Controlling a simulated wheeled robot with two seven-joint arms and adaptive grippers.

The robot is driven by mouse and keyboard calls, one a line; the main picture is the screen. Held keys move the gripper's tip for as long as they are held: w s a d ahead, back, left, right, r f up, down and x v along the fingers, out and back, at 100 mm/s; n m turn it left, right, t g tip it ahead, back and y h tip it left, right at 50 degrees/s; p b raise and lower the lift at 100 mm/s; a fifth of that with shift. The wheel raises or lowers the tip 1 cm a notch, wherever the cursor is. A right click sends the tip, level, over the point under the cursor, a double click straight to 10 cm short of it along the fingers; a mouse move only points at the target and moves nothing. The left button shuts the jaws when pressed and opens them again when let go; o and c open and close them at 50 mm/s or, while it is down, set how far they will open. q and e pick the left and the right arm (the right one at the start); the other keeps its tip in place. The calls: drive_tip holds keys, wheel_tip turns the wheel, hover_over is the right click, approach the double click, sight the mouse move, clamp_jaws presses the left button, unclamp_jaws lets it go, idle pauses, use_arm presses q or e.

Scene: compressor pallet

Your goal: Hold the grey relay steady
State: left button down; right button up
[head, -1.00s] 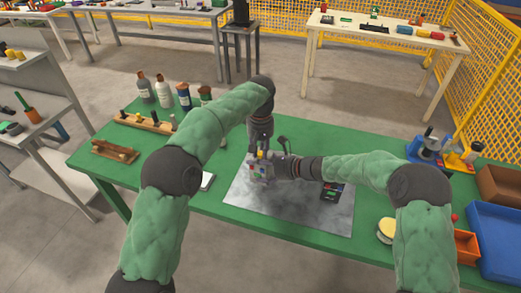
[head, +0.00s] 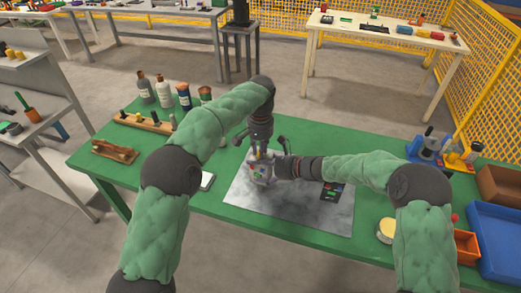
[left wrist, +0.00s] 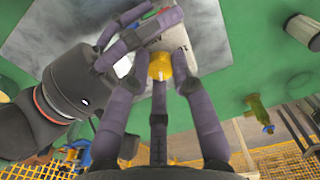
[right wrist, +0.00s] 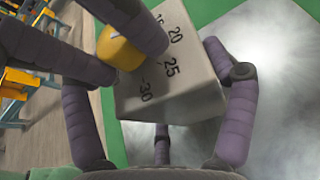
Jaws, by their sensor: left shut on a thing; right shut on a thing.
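The grey relay (head: 262,175) is a light grey box above the grey mat (head: 310,213) on the green table. In the right wrist view the relay (right wrist: 178,85) shows the marks 20, 25 and 30 and a yellow knob (right wrist: 118,52). My right gripper (head: 279,168) is shut on the relay's body from the right, its fingers along the box's sides. My left gripper (head: 259,154) comes from above, with its fingers closed around the yellow knob, as the left wrist view (left wrist: 160,66) shows. The grippers hide much of the relay in the head view.
A dark panel with coloured parts (head: 332,191) lies on the mat, right of the relay. Several bottles (head: 164,90) and a wooden rack (head: 142,122) stand at the back left. A blue tray (head: 500,240) and an orange bin (head: 466,246) are at the right.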

idle(0.3)
use_arm(q)
drive_tip(key=c, duration=1.1)
unclamp_jaws()
drive_tip(key=shift+o, duration=0.2)
drive_tip(key=shift+r, duration=0.1)
drive_tip(key=shift+r, duration=3.85)
